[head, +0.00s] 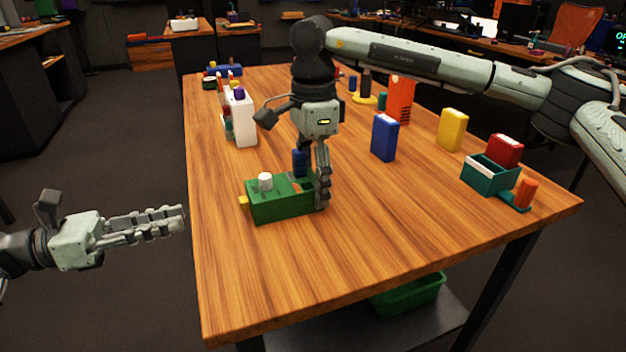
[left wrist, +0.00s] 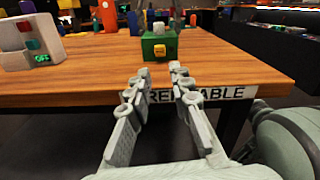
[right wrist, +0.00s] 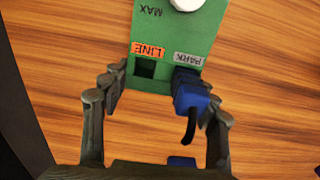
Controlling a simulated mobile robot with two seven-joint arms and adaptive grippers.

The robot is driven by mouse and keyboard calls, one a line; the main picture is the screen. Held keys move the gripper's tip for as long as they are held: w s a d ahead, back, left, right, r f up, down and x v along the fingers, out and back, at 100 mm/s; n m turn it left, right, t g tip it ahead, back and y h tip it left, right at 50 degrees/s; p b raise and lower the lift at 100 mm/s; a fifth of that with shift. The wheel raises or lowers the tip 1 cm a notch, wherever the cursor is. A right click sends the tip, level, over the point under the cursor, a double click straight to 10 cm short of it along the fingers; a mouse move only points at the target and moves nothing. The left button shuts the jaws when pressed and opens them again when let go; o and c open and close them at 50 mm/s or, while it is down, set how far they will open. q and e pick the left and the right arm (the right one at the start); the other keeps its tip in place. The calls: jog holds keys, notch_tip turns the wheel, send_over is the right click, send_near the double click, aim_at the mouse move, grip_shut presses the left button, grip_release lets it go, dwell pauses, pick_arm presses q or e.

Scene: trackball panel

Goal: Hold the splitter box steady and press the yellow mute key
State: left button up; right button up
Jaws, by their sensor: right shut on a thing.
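The green splitter box (head: 278,205) lies on the wooden table, with a white knob (head: 265,179) on top and the yellow mute key (head: 243,203) on its left end. In the left wrist view the yellow key (left wrist: 159,51) faces my left gripper. My right gripper (head: 322,200) is shut on the box's other end, its fingers along the two sides. In the right wrist view a blue plug (right wrist: 190,94) sits at the PARK label, and the LINE socket (right wrist: 146,68) is empty. My left gripper (head: 183,219) is open and empty, off the table's left edge, apart from the key.
A blue box (head: 384,138), yellow box (head: 452,130) and teal bin (head: 487,178) are to the right. The table's front (head: 330,260) is clear. The table edge (left wrist: 220,80) lies between my left gripper and the box.

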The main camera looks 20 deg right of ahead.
pick_arm(q)
grip_shut()
dwell(1.0)
jog(key=shift+r, duration=0.1)
notch_tip(320, 180, up, 11)
jog(key=w+a+n+t+h, duration=0.1)
jog(key=w+n+t+h, duration=0.1)
jog(key=n+t, duration=0.8)
notch_tip(320, 180, down, 11)
jog(key=s+n+t+y, duration=0.2)
jog(key=s+n+y, duration=0.1)
jog(key=n+y, duration=0.4)
jog(key=shift+y, duration=0.5)
